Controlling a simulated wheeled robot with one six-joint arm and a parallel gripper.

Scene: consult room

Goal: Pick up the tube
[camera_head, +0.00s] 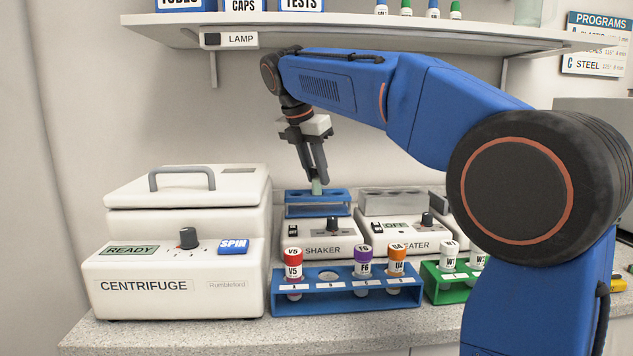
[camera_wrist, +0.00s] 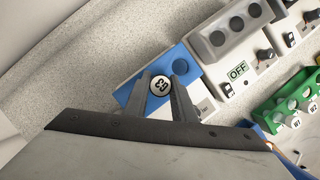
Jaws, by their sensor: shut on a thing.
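My gripper (camera_head: 315,178) points down over the blue rack (camera_head: 305,210) on the shaker (camera_head: 318,244). It is shut on a tube (camera_head: 317,187), whose pale green part shows below the fingertips. In the wrist view the tube's round cap (camera_wrist: 160,86), with a white label that reads upside down, sits between the two fingers of my gripper (camera_wrist: 164,80). The blue rack (camera_wrist: 186,62) lies behind it. I cannot tell whether the tube's lower end is in a hole of the rack or just above it.
The centrifuge (camera_head: 180,250) stands left, lid shut. The heater (camera_head: 405,236) is right of the shaker. In front, a blue rack (camera_head: 345,297) holds red, purple and orange capped tubes; a green rack (camera_head: 447,287) holds white-capped tubes. A shelf (camera_head: 380,35) with a lamp switch runs above.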

